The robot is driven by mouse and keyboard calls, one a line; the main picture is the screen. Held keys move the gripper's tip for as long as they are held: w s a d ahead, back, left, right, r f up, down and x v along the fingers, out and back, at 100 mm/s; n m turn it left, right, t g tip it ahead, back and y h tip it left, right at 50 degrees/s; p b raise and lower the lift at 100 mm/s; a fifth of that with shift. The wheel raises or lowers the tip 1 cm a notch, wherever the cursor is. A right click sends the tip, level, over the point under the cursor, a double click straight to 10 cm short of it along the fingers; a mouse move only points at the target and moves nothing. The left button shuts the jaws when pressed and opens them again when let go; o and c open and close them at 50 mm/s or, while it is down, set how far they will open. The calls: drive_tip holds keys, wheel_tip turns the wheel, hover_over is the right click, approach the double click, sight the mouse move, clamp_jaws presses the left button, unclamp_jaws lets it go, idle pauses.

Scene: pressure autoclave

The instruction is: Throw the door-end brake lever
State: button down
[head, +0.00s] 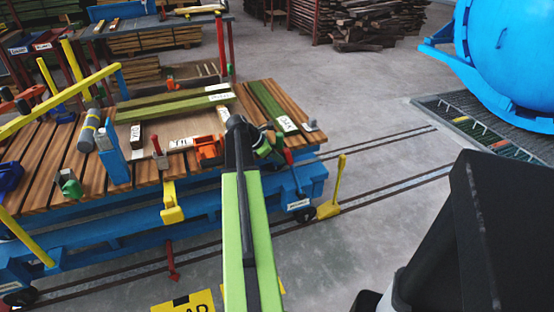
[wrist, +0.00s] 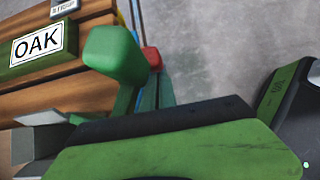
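A lever with a red grip (head: 288,157) stands at the trolley's right-hand end, the end toward the blue vessel. In the wrist view its red tip (wrist: 152,57) shows just behind a green block-headed part (wrist: 115,55), which hides some of it. My gripper (head: 268,146) is over that end of the trolley, close to the red grip and left of it in the head view. I see no contact between them. The jaws are small and partly hidden by my arm, so their opening is unclear.
The plank-topped trolley (head: 95,222) stands on floor rails (head: 385,190). Another red-topped lever (head: 158,147) is on the deck.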

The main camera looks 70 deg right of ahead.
drive_tip(key=shift+w+a, duration=0.1)
drive_tip(key=p+v, duration=1.3)
drive_tip(key=v, duration=0.4)
drive_tip(key=shift+r, duration=0.2)
